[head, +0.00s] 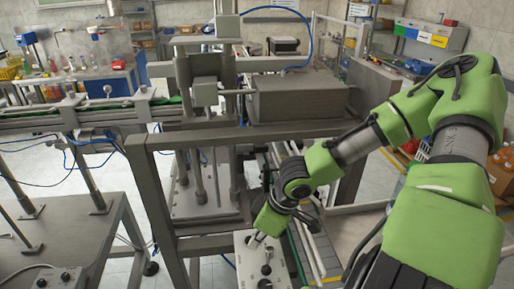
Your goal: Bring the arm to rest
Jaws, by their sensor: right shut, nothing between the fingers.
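My green right arm (440,130) comes in from the right side of the head view and bends down toward the middle. My right gripper (256,241) is small and dark at the end of the wrist. It is shut and holds nothing. It is over or beside a light grey control box (243,262) with dark knobs at the bottom of the view. I cannot tell whether the fingertips touch the box. My left gripper is not in view.
A grey metal frame (150,200) of the cap feeder stands left of my right forearm, with a large grey box (297,98) on top. A conveyor (90,115) runs off to the left. A grey table (60,235) stands at the lower left. Bare floor shows between them.

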